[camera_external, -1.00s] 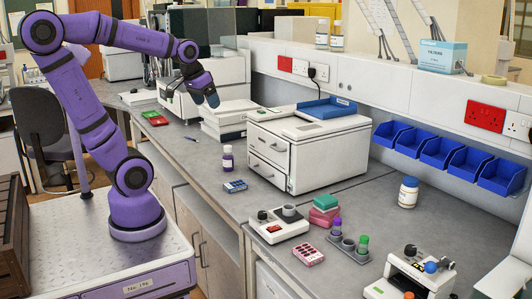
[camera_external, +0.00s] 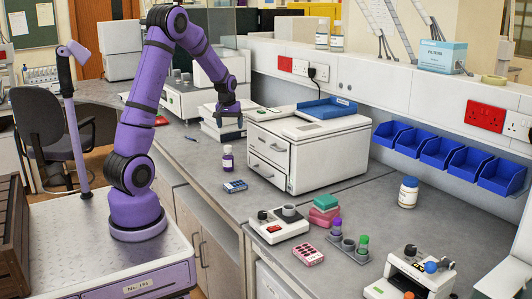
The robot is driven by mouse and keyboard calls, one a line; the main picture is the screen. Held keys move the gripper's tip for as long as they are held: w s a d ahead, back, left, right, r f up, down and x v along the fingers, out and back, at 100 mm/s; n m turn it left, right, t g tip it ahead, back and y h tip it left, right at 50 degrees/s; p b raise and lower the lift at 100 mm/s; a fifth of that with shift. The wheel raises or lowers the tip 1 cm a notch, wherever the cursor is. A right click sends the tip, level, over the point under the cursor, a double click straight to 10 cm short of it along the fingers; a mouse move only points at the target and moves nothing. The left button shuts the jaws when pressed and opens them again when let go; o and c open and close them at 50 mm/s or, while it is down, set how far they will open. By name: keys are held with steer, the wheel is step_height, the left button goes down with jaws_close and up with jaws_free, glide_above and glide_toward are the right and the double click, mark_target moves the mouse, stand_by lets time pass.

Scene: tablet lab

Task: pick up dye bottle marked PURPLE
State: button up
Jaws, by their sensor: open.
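A small dark purple bottle (camera_external: 228,160) with a pale label band stands upright on the grey bench, left of the white drawer unit. Its label text is too small to read. Several other small bottles, purple-topped (camera_external: 337,228) and green-topped (camera_external: 363,243), stand in a grey rack (camera_external: 350,252) further right. My gripper (camera_external: 229,126) hangs above the purple bottle, pointing down, apart from it. It is open, with nothing seen between its fingers.
The white drawer unit (camera_external: 310,155) stands close right of the bottle. A white device (camera_external: 278,226), pink and green blocks (camera_external: 325,206) and a white jar (camera_external: 408,192) are further right. Bench left of the bottle is mostly clear.

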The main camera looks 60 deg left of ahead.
steer(key=n, duration=0.1)
glide_above(228, 146)
steer(key=d, duration=0.1)
steer(key=f, duration=0.5)
steer(key=shift+s+d+f, duration=0.15)
steer(key=shift+s+d, duration=0.05)
steer(key=shift+s, duration=0.15)
steer(key=f, duration=0.3)
steer(key=a+f, duration=0.1)
steer(key=f, duration=0.6)
steer(key=shift+w+a+f, duration=0.2)
steer(key=shift+w+f, duration=0.05)
steer(key=shift+w, duration=0.1)
steer(key=c, duration=1.1)
steer(key=shift+r, duration=0.2)
